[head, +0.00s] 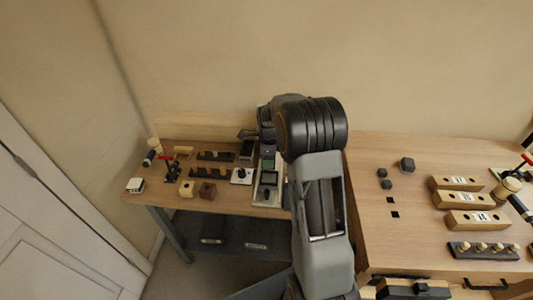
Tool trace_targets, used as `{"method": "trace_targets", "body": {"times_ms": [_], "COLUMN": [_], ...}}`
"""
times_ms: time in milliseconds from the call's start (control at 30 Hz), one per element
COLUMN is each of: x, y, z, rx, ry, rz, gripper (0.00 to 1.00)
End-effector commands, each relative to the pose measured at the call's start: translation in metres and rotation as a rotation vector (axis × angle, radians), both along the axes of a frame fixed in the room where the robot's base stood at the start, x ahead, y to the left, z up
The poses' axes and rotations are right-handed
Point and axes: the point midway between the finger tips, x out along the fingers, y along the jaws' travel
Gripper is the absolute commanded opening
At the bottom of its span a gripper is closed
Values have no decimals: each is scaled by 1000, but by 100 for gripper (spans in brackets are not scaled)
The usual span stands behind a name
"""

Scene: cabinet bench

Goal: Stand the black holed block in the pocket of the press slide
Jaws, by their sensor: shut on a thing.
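My gripper (267,140) is at the back of the left bench, small and partly covered by my own arm. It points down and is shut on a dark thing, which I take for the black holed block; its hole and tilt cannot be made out. Below it stands a grey-white device with a dark panel (268,181), perhaps the press; I cannot make out its slide or pocket. A pale holed block (187,188) and a brown holed block (207,190) stand on the bench to the left, apart from the gripper.
The right bench (365,170) holds dark cubes (407,164) and wooden blocks (458,183). My arm hides the gap between the benches.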

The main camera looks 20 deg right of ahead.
Motion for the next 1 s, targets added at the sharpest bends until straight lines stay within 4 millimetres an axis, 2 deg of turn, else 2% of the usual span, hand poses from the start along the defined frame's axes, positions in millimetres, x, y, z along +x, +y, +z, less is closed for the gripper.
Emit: {"method": "trace_targets", "body": {"times_ms": [267, 700, 1000], "x": [-1, -1, -1], "y": [-4, -2, -2], "z": [-14, -52, -61], "rx": [0, 0, 0], "ry": [1, 2, 0], "rz": [-7, -3, -2], "gripper": [30, 30, 30]}}
